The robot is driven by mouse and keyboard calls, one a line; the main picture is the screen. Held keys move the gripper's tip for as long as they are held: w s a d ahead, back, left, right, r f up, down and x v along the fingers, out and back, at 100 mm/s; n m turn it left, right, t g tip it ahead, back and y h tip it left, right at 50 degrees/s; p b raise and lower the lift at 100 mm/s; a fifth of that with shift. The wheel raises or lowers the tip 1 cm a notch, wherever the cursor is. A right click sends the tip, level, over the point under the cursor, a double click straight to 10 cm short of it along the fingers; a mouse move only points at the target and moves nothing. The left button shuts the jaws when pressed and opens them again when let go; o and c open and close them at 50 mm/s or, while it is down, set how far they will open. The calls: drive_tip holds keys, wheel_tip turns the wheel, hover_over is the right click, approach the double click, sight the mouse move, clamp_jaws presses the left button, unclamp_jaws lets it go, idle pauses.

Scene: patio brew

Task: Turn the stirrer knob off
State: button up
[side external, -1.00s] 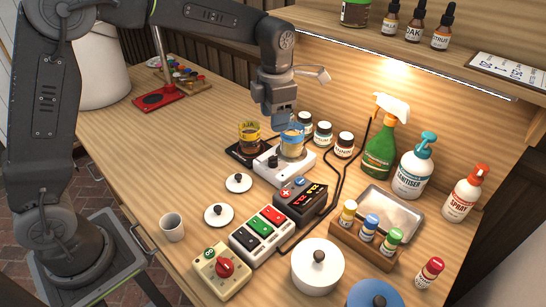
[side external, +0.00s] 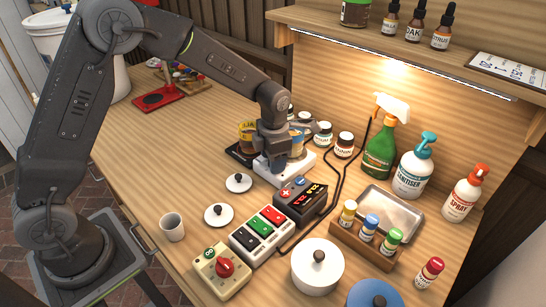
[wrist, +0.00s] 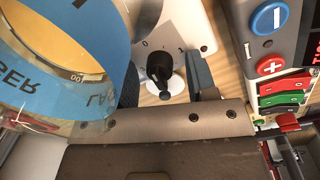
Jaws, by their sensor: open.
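The black stirrer knob (wrist: 160,68) stands on the face of the white stirrer base (wrist: 184,22), with small dial marks beside it. My gripper (wrist: 164,74) is open, with one finger on each side of the knob; I cannot tell whether either finger touches it. In the side view my gripper (side external: 270,158) is low at the front of the stirrer base (side external: 300,169) and hides the knob. A beaker with a blue label (wrist: 62,72) stands close beside my fingers, large at the left of the wrist view.
A black box with a red display (side external: 300,200) and a panel of coloured switches (side external: 262,232) stand in front of the stirrer. A beaker of dark liquid (side external: 246,132) is behind my gripper at the left. White lids (side external: 239,183) lie on the table. Jars (side external: 345,144) stand right.

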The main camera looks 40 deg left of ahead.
drive_tip(key=shift+c, duration=0.4)
drive_tip(key=c, duration=0.8)
drive_tip(key=shift+n, duration=0.7)
drive_tip(key=shift+c, duration=0.2)
drive_tip(key=o, duration=0.9)
drive_tip(key=shift+r, duration=0.15)
drive_tip(key=r, duration=1.3)
drive_tip(key=shift+s+d+r, duration=0.1)
drive_tip(key=shift+d+r, duration=0.2)
